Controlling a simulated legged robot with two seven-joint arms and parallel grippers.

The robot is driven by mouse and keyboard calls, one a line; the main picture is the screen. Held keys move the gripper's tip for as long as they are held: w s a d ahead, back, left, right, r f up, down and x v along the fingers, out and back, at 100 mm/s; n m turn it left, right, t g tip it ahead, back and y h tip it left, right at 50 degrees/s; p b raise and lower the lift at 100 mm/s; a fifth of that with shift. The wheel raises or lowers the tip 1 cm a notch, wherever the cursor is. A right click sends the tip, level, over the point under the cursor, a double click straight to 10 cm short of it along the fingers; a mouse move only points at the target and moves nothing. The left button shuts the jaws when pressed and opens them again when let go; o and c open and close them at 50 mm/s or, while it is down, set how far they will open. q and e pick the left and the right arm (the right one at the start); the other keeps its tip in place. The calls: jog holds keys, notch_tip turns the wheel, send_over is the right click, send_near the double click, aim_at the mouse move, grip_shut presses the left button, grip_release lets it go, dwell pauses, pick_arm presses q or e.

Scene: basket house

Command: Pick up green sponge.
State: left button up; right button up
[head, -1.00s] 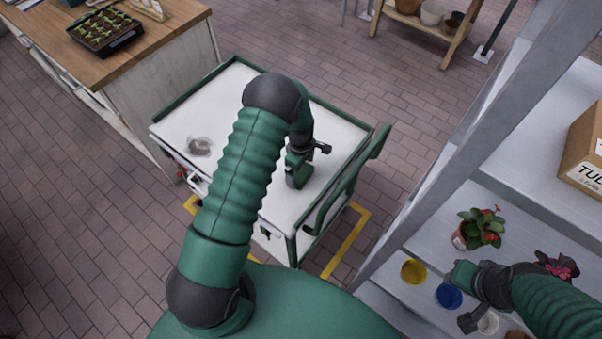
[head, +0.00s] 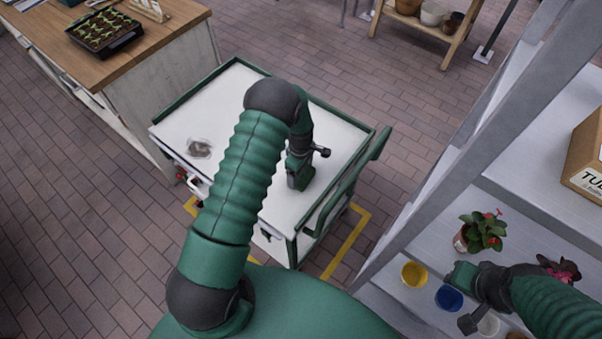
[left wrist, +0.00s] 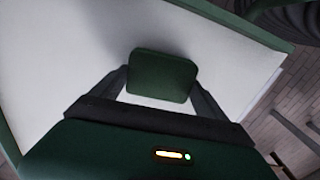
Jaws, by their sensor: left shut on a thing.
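The green sponge (left wrist: 162,70) is a dark green rounded block in the left wrist view, between the two fingers of my left gripper (left wrist: 160,88). The fingers are shut on its sides. White cart top (left wrist: 55,60) shows behind the sponge; I cannot tell how far the sponge is above it. In the head view my left gripper (head: 299,183) points down over the right part of the white cart (head: 215,110). There I cannot make the sponge out from the green gripper body. My right gripper (head: 457,280) is at the lower right, by the shelf; its fingers cannot be made out.
A small clear dish (head: 199,148) sits on the cart's left part. The cart has a raised green rim and handle (head: 345,185). On the right shelf stand a potted plant (head: 480,232), a yellow pot (head: 414,275) and a blue pot (head: 449,297), near my right arm.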

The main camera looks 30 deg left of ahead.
pick_arm(q)
notch_tip(320, 180, up, 4)
jog(key=p, duration=0.3)
jog(key=shift+a+r, duration=0.1)
jog(key=shift+a, duration=0.05)
jog(key=s+d+p, duration=0.1)
jog(key=s, duration=0.4)
jog(key=s+d+p, duration=0.1)
jog(key=s+p, duration=0.1)
jog(key=s, duration=0.3)
jog(key=s+d+p, duration=0.1)
jog(key=s+p, duration=0.1)
jog(key=s, duration=0.3)
jog(key=shift+r, duration=0.35)
jog(key=shift+s, duration=0.4)
jog(key=shift+d, duration=0.1)
